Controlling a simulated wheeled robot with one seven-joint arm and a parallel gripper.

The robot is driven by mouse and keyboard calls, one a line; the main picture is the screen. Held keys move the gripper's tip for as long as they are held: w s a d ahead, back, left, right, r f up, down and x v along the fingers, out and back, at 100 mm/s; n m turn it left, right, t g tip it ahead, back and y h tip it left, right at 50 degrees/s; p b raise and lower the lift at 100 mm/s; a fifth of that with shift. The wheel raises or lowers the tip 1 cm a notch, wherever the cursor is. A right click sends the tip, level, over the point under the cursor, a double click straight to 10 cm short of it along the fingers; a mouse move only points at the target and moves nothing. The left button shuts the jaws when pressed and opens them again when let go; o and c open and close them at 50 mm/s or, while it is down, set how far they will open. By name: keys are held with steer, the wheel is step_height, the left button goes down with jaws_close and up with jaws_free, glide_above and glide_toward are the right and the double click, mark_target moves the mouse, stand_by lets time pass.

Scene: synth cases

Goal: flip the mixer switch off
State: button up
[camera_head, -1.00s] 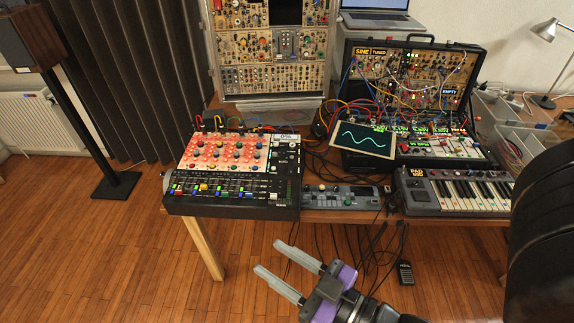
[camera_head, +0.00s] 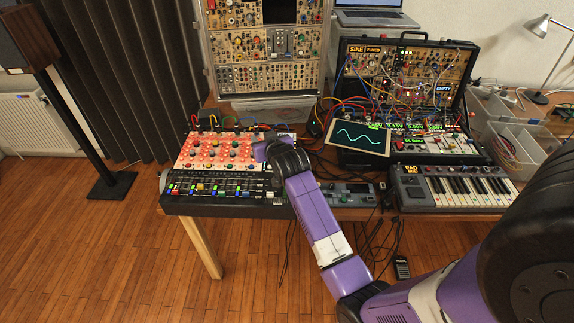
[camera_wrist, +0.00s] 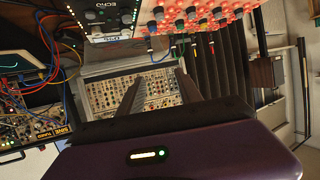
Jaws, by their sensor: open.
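The mixer (camera_head: 205,152) stands at the left front of the table, with a red-lit knob panel and a row of coloured faders along its front. Its knob panel also shows along the top of the wrist view (camera_wrist: 205,18). My forearm and wrist reach over its right part in the head view and cover some of its surface. My gripper (camera_wrist: 160,76) is open and empty, with its two fingers apart in the wrist view; the head view hides the fingertips. I cannot pick out the mixer switch or tell its position.
A tall modular rack (camera_head: 262,60) stands behind the mixer. A small grey device (camera_head: 352,190), a keyboard (camera_head: 455,187) and a tilted screen with a wave (camera_head: 358,138) are to the right. Patch cables lie loosely between the units.

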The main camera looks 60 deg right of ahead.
steer(key=d+r+m+g+y, duration=0.25)
steer(key=d+m+g, duration=0.2)
steer(key=d, duration=0.75)
steer(key=s+a+f+g+y, duration=0.1)
steer(key=s+a+f+y, duration=0.1)
steer(key=a, duration=0.1)
steer(key=s+a+f+g+y, duration=0.2)
steer(key=a, duration=0.1)
steer(key=s+a+f+g+y, duration=0.2)
steer(key=a+y, duration=0.1)
steer(key=shift+s+a+f, duration=0.1)
steer(key=shift+s+f, duration=0.3)
steer(key=shift+f+p, duration=0.5)
steer(key=shift+f, duration=3.1)
jaws_close()
